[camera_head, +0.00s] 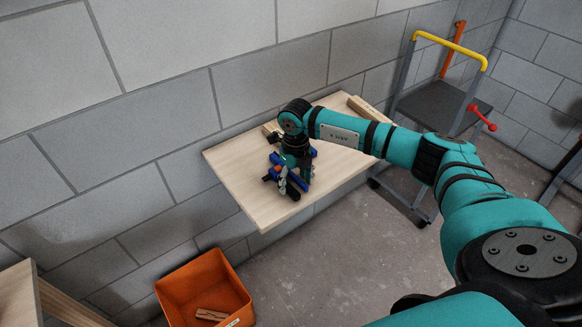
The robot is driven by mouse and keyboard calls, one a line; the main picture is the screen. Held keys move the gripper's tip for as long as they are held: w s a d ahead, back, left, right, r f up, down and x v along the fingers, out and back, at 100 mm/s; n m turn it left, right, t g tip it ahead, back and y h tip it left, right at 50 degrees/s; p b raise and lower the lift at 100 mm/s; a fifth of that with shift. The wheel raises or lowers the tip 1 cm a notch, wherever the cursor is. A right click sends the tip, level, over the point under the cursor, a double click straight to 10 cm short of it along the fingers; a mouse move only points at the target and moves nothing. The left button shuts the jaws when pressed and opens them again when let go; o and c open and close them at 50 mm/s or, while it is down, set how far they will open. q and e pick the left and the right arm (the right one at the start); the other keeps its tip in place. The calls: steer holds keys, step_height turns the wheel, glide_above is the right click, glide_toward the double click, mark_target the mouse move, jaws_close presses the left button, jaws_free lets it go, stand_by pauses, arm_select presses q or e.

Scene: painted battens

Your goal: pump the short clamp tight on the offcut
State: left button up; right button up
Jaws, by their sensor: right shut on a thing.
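The blue and black clamp (285,172), with a small orange part, is on the pale wooden shelf (262,208) near its left end. I take it to be the short clamp. My right gripper (293,165) reaches down over it from the right and is shut on it. The gripper covers much of the clamp, so its jaws and any gap are hard to make out. A small piece of wood (268,128) shows just behind the gripper; I cannot tell whether it is the offcut or whether the clamp touches it. My left gripper is out of view.
A wooden batten (369,109) lies at the shelf's back right. An orange bin (178,286) with a wood piece (212,314) inside stands below. A grey trolley (437,106) with a yellow handle is at the right. A block wall (150,60) runs behind the shelf.

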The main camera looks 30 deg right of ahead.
steer(key=shift+a, duration=0.25)
steer(key=c, duration=1.1)
steer(key=shift+a, duration=0.15)
jaws_close()
steer(key=o, duration=1.2)
jaws_free()
steer(key=shift+d, duration=0.45)
